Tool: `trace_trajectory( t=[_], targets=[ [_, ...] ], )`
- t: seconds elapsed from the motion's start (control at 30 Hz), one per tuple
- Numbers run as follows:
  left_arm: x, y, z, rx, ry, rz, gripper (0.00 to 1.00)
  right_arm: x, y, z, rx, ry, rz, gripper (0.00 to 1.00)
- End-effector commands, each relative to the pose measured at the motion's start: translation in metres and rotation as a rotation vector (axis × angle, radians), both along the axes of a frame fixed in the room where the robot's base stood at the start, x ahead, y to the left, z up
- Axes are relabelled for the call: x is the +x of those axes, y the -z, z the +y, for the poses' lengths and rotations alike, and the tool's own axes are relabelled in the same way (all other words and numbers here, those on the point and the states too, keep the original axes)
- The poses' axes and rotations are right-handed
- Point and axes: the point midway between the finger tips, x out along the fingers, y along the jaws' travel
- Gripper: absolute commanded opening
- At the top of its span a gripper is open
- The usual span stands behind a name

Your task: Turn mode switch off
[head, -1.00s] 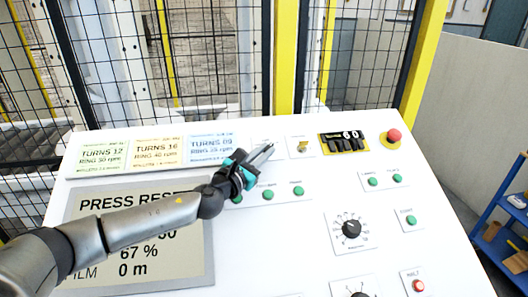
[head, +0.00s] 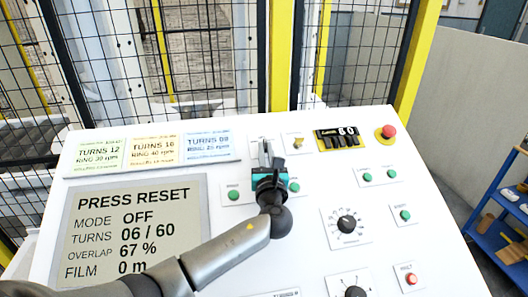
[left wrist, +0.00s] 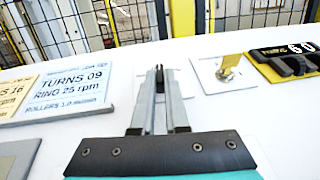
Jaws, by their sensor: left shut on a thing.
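My left gripper (head: 264,158) is at the upper middle of the white panel, its fingers pointing away over a small white switch plate (left wrist: 182,83). In the left wrist view its fingers (left wrist: 159,80) are nearly together, shut on a small dark piece, which I take to be the mode switch; the fingers hide most of it, and its label cannot be read. The display (head: 136,232) reads PRESS RESET, MODE OFF, TURNS 06 / 60. My right gripper is not in view.
A yellow key-like switch (head: 298,143) is just right of the gripper, then a black counter (head: 338,139) and a red stop button (head: 388,131). Green buttons (head: 233,195) lie near the arm. Three recipe cards (head: 208,145) are at left. A mesh fence (head: 180,60) stands behind.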

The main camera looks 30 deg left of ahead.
Motion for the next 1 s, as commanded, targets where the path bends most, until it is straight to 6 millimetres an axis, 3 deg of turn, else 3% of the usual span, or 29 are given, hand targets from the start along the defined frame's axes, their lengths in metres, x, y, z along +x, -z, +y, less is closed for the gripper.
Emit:
trace_trajectory(
  t=[0.77, 0.8, 1.0],
  targets=[
    [0.0017, -0.0002, -0.0018, -0.034, -0.097, -0.027, 0.0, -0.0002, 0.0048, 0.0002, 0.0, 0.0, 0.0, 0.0],
    [0.0016, -0.0003, -0.0018, -0.034, -0.097, -0.027, 0.16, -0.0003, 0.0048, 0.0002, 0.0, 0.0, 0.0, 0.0],
    [0.0016, -0.0003, -0.0018, -0.034, -0.097, -0.027, 0.39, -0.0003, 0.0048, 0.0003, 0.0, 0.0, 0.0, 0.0]
  ],
)
